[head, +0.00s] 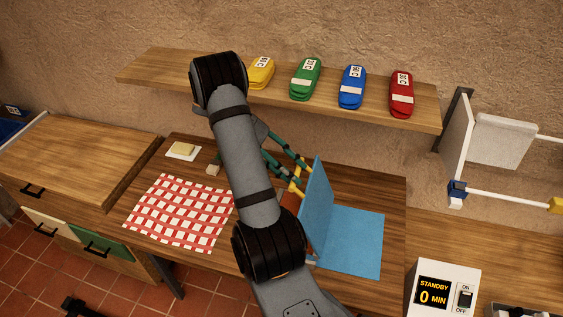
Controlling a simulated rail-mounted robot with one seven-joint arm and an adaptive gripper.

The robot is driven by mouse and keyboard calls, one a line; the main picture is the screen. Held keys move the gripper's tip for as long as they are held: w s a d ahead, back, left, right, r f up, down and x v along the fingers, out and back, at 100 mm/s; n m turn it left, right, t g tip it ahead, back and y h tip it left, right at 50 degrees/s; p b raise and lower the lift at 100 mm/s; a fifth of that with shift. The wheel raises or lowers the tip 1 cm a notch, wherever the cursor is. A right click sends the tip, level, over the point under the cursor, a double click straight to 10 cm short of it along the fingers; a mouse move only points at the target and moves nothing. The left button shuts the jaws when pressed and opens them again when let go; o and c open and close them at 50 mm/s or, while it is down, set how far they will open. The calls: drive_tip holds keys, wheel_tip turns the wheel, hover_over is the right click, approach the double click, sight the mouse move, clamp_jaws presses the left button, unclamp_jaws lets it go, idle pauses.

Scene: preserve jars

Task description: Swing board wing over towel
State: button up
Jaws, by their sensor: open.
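The red-and-white checked towel (180,213) lies flat on the wooden table at the left. The blue board stands to its right, with one wing (317,209) raised nearly upright and another part (353,241) flat on the table. My gripper (303,178), with green fingers, is open just left of the raised wing's upper edge. My arm hides part of the gripper and the ground between towel and board. I cannot tell whether a finger touches the wing.
A shelf (150,72) above the table holds yellow (262,72), green (306,78), blue (352,87) and red (401,94) folded items. A standby box (443,291) and a white-panelled frame (500,140) are at right.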

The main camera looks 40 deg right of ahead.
drive_tip(key=v, duration=1.1)
drive_tip(key=shift+a+r, duration=0.15)
drive_tip(key=shift+c, duration=0.3)
